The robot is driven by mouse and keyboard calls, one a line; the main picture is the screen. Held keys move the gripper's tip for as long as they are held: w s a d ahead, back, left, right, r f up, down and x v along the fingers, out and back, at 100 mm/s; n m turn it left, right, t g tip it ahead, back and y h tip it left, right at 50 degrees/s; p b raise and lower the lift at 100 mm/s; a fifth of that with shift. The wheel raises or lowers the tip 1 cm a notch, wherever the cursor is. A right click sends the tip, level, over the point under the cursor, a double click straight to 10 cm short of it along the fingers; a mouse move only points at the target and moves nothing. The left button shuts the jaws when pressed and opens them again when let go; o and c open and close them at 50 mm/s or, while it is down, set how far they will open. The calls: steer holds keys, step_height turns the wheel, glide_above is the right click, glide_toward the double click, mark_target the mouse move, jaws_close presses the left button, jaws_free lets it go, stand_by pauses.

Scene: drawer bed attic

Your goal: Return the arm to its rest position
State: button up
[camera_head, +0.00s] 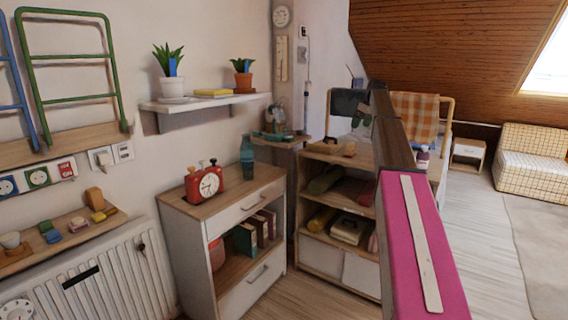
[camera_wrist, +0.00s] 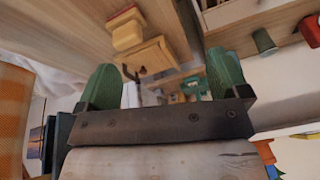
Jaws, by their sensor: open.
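My gripper (camera_wrist: 163,82) shows in the wrist view as a dark bar with two green fingers set wide apart. It is open, and I see nothing held between the fingers. A light wooden piece (camera_wrist: 155,56) shows beyond the gap, apart from the fingers as far as I can tell. In the head view my arm rises on the right, over the low wooden shelf unit (camera_head: 322,157). It hides part of that unit and of the space behind it. The fingertips are hard to make out in the head view.
An orange checked cloth (camera_head: 414,116) hangs close behind my arm; it also shows in the wrist view (camera_wrist: 11,120). A drawer cabinet (camera_head: 232,203) with a red clock (camera_head: 206,184) and a teal bottle (camera_head: 247,157) stands left. Open floor (camera_head: 484,225) lies right.

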steer(key=s+a+f+m, duration=0.1)
steer(key=s+a+f, duration=0.3)
steer(key=s+f, duration=0.45)
steer(key=s+a+f+m+g+h, duration=0.1)
steer(key=s+a+f+m, duration=0.3)
steer(key=f, duration=0.8)
steer(key=s+a+f+n, duration=0.1)
steer(key=s+a+f, duration=0.2)
steer(key=s+f, duration=0.6)
steer(key=s+a+f+m, duration=0.1)
steer(key=s+a+f, duration=0.1)
steer(key=s+f, duration=0.3)
steer(key=s+a+f+m+h, duration=0.1)
steer(key=s+f, duration=0.5)
steer(key=s, duration=0.6)
steer(key=s+a+f+m+g+h, duration=0.1)
steer(key=s+a+f+m, duration=0.1)
steer(key=s+f, duration=0.4)
steer(key=s+a, duration=0.1)
steer(key=s, duration=0.2)
steer(key=shift+s+f, duration=0.2)
steer(key=shift+s, duration=0.1)
steer(key=shift+a, duration=0.1)
